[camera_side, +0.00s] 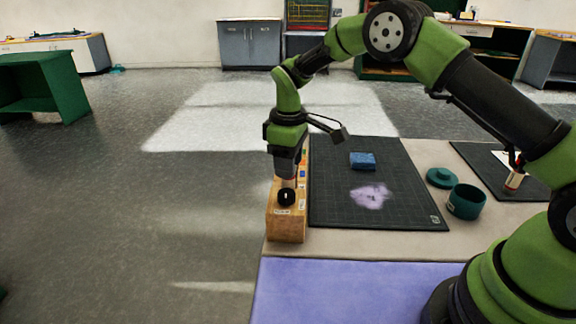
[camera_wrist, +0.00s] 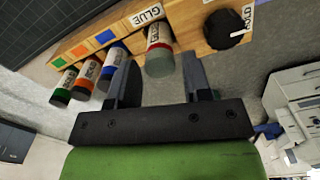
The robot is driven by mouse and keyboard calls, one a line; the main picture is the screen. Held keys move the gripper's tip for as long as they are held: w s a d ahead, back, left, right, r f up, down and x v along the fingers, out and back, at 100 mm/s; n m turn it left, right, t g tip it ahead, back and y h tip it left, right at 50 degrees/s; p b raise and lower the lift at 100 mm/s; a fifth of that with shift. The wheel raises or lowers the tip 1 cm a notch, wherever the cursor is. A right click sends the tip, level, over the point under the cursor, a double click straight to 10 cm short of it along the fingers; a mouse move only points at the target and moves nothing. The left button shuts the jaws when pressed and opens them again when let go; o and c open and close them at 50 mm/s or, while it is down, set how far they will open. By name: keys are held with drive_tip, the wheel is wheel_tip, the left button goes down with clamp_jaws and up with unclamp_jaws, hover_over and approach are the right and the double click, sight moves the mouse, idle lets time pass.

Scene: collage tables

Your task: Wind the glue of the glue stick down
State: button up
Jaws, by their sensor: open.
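The glue stick (camera_wrist: 159,52), a pale tube with a red band and a grey end, projects from a wooden rack (camera_wrist: 205,35) beside a "GLUE" label. My gripper (camera_wrist: 160,64) is open, with one finger on each side of the stick's grey end. I cannot tell whether either finger touches it. In the side view my gripper (camera_side: 288,180) points down at the rack (camera_side: 286,226) on the table's left edge, and the glue stick is not clearly visible there. A black knob (camera_wrist: 225,29) with a white mark sits on the rack near another label.
Several sticks with green, orange and blue bands (camera_wrist: 88,74) project from the rack beside the glue stick. A teal jar (camera_side: 466,202) and lid (camera_side: 441,177) stand to the right.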

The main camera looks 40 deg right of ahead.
drive_tip(key=shift+r, duration=2.95)
drive_tip(key=s+r+m+t+y, duration=0.1)
drive_tip(key=s+r+m+t, duration=0.3)
drive_tip(key=s+r, duration=0.95)
drive_tip(key=s+r+m+t+y, duration=0.1)
drive_tip(key=s+m+t, duration=0.2)
drive_tip(key=s, duration=1)
drive_tip(key=a+m, duration=0.1)
drive_tip(key=m, duration=0.2)
drive_tip(key=shift+s+r, duration=0.25)
drive_tip(key=shift+s, duration=0.05)
